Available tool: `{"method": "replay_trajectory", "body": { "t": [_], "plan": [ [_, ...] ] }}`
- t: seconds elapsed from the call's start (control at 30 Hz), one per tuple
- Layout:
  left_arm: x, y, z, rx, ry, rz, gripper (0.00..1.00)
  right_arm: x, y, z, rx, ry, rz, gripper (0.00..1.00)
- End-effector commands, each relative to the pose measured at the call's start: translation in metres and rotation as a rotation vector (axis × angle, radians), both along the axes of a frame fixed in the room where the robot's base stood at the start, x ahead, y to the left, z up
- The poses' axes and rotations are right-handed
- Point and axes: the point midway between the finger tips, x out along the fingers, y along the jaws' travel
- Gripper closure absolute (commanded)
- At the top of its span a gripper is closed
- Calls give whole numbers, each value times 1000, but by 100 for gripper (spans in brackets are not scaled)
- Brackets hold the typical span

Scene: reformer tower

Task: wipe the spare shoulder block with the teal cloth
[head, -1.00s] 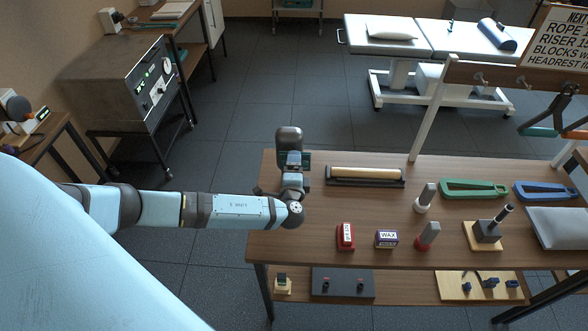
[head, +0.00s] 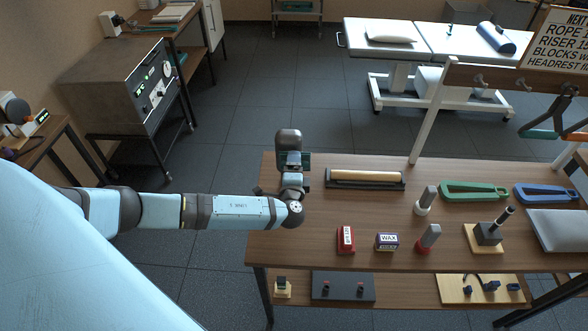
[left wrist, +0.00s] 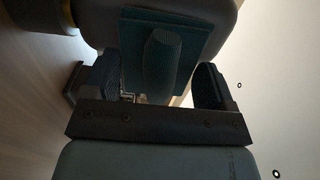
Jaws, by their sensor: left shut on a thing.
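My left gripper (head: 292,176) is at the left end of the wooden table. In the left wrist view its two dark fingers (left wrist: 158,78) sit on both sides of a blunt grey-teal grip in front of the teal cloth (left wrist: 198,32), a flat square piece. A large dark, rounded block, which looks like the spare shoulder block (head: 288,136), lies right behind the cloth; it fills the top of the wrist view (left wrist: 90,18). The cloth seems to be against the block, but the contact is hidden. My right gripper is not in view.
On the table (head: 330,215) stand a long roller tray (head: 366,184), a red box (head: 346,238), a wax box (head: 386,240), grey-topped posts (head: 426,200), and green (head: 474,191) and blue loops (head: 545,193).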

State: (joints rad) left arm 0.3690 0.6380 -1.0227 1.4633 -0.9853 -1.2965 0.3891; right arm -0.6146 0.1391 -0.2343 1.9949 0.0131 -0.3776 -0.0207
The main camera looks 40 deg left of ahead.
Motion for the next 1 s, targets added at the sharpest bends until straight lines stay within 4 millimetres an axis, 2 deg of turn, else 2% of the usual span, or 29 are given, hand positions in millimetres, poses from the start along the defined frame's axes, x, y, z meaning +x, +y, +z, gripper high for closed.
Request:
{"method": "replay_trajectory", "body": {
  "t": [0.53, 0.67, 1.0],
  "plan": [
    [8, 5, 1, 1, -1, 0, 40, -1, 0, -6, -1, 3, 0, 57],
    [4, 10, 0, 1, 1, 0, 40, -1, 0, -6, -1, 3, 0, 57],
    [-12, 34, 0, 2, 1, 0, 40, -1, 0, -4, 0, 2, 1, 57]
  ]
}}
